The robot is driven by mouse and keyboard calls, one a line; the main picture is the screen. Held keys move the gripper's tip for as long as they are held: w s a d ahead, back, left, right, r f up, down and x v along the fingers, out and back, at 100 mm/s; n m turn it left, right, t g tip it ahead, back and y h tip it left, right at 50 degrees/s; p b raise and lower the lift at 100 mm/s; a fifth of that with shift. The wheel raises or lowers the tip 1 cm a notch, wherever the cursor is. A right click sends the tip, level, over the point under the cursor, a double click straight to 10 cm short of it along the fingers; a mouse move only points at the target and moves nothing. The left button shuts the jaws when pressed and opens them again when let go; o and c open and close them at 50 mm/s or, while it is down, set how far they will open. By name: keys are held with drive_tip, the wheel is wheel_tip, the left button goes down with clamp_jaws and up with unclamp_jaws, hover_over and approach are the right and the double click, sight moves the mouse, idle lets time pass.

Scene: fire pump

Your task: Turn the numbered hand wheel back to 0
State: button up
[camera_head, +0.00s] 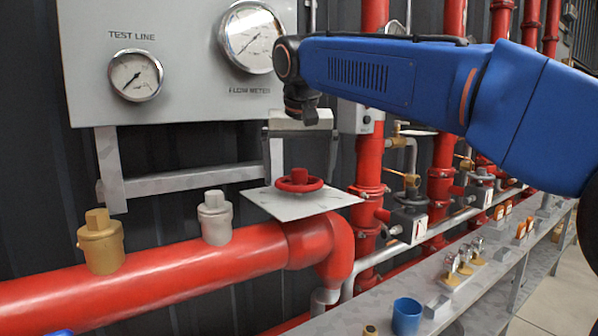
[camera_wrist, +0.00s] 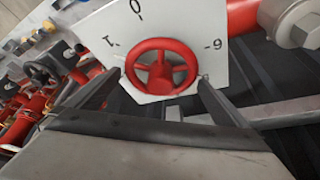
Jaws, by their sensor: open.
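The red hand wheel (camera_head: 299,181) lies flat on a pale plate (camera_head: 262,199) above the bend of a thick red pipe. In the wrist view the wheel (camera_wrist: 161,66) has several spokes, and the plate (camera_wrist: 190,24) shows a 0 at the top, a 1 at the left and a digit like 6 or 9 at the right. I cannot make out a pointer or which number the wheel is set to. My gripper (camera_head: 301,152) is above the wheel, pointing down. In the wrist view my open fingers (camera_wrist: 160,78) appear on either side of the wheel, with nothing held.
A grey panel with a test line gauge (camera_head: 135,75) and a flow meter (camera_head: 251,38) is behind. A brass fitting (camera_head: 101,242) and a grey fitting (camera_head: 214,218) rise from the red pipe at left. A shelf at right holds a blue cup (camera_head: 406,316) and small parts.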

drive_tip(key=n+y, duration=0.1)
drive_tip(key=n, duration=0.2)
drive_tip(key=n+g+y, duration=0.1)
drive_tip(key=n, duration=0.2)
drive_tip(key=shift+n, duration=0.3)
drive_tip(key=n+g+y, duration=0.1)
drive_tip(key=n, duration=0.2)
drive_tip(key=n+g, duration=0.1)
drive_tip(key=n, duration=0.2)
drive_tip(key=shift+y, duration=0.4)
drive_tip(key=shift+c, duration=0.3)
drive_tip(key=c, duration=1)
drive_tip(key=m, duration=0.2)
drive_tip(key=m+t+h, duration=0.1)
drive_tip(key=m, duration=0.1)
drive_tip(key=shift+t, duration=0.3)
drive_tip(key=shift+m+t+h, duration=0.3)
drive_tip(key=shift+m+h, duration=0.2)
drive_tip(key=shift+m, duration=1.3)
